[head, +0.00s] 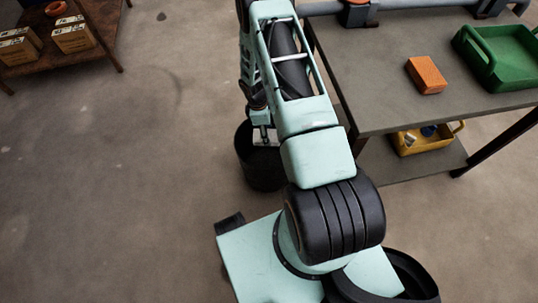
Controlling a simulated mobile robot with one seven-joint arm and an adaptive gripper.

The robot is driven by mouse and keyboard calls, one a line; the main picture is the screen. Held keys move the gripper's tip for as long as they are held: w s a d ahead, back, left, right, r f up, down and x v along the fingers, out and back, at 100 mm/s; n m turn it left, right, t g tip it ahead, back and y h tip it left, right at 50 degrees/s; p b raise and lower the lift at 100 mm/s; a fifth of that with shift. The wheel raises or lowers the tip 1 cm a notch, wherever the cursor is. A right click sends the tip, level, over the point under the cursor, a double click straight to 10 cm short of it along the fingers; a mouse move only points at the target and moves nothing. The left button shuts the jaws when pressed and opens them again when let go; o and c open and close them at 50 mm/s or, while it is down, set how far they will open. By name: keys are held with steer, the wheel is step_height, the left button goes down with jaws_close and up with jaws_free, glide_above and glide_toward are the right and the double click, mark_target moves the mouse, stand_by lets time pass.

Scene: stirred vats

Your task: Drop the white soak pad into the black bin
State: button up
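The black bin (259,173) stands on the floor beside the grey table, partly covered by my arm. My gripper (263,137) is small in the picture and hangs over the bin's opening, partly behind my arm. I cannot tell whether its fingers are open or shut, or whether they hold anything. I cannot make out the white soak pad anywhere in this view. The inside of the bin is dark and mostly hidden.
The grey table (385,75) at right carries an orange block (426,75) and a green tray (502,57). A yellow tray (408,148) holds small items on its lower shelf. A brown table (95,18) with boxes stands top left. The left floor is clear.

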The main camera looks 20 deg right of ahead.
steer(key=shift+o, duration=1.2)
steer(key=shift+r, duration=0.1)
step_height(320, 180, up, 12)
steer(key=a, duration=0.1)
steer(key=shift+w+a, duration=0.3)
steer(key=shift+w, duration=0.05)
